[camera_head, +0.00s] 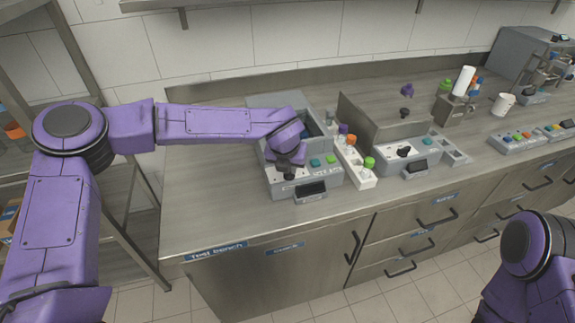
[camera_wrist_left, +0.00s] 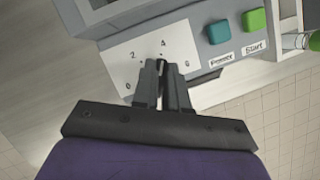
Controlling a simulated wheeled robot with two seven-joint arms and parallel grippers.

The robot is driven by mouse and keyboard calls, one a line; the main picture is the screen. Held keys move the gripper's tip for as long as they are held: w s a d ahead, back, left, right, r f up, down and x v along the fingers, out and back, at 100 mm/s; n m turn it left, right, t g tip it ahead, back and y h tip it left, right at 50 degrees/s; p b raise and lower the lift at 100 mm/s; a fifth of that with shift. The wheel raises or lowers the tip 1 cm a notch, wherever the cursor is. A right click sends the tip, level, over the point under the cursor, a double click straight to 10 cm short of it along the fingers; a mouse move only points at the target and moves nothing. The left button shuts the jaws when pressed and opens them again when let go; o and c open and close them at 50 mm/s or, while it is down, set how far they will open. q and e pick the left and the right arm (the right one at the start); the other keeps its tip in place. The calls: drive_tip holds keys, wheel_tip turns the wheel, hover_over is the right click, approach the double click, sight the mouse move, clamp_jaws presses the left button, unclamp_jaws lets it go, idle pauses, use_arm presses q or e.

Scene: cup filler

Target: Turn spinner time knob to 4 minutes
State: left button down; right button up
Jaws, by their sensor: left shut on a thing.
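The spinner (camera_head: 275,185) is a grey machine at the left of the bench, with a white dial plate on its front panel. In the left wrist view the dial plate (camera_wrist_left: 122,62) reads 0, 2, 4 and 6. My left gripper (camera_wrist_left: 162,68) is shut on the black time knob (camera_wrist_left: 161,70), and its fingers hide most of it. The visible knob end lies just below the 4 and seems to point toward it; the exact setting is hard to tell. In the head view the left gripper (camera_head: 288,165) is over the panel. My right gripper is out of view.
A teal button (camera_wrist_left: 219,32) and a green Start button (camera_wrist_left: 254,21) sit right of the dial. A small dark display (camera_head: 311,189) is at the machine's front. A rack (camera_head: 352,165) with capped bottles stands beside it. A second machine (camera_head: 385,135) with a knob is farther right.

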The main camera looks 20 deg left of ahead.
use_arm(q)
drive_tip(key=c, duration=1.2)
unclamp_jaws()
drive_tip(key=shift+s+f, duration=0.25)
drive_tip(key=shift+o, duration=0.2)
drive_tip(key=shift+r, duration=0.15)
drive_tip(key=shift+r, duration=0.35)
drive_tip(key=b+v, duration=0.2)
drive_tip(key=v, duration=0.8)
drive_tip(key=shift+f, duration=0.1)
